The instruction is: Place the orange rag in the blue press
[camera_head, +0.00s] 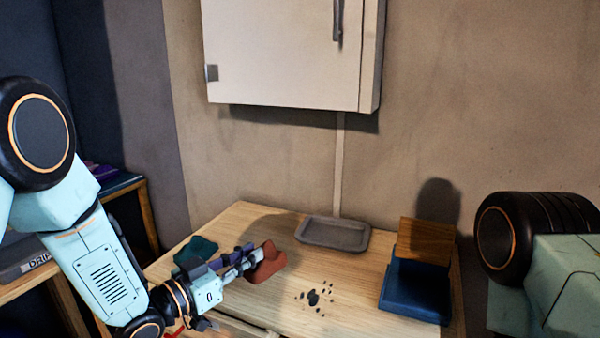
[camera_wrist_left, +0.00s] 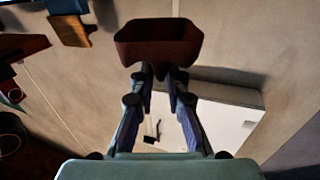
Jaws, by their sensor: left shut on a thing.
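The orange rag (camera_head: 268,264) is a folded, rust-coloured piece at the tips of my left gripper (camera_head: 250,262). The gripper is shut on it; in the left wrist view the rag (camera_wrist_left: 158,42) looks dark brown-red between the fingertips (camera_wrist_left: 160,72). It shows over the left-middle part of the table; its height above the wood is hard to tell. The blue press (camera_head: 415,292) stands at the table's right end, with an upright wooden board (camera_head: 424,241) behind its blue base. The rag is apart from it, to its left. My right gripper is out of view.
A grey tray (camera_head: 333,234) lies at the back of the wooden table (camera_head: 345,275). Dark crumbs (camera_head: 313,298) are scattered between rag and press. A teal cloth (camera_head: 195,249) lies behind my left gripper. A white cabinet (camera_head: 285,50) hangs on the wall above.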

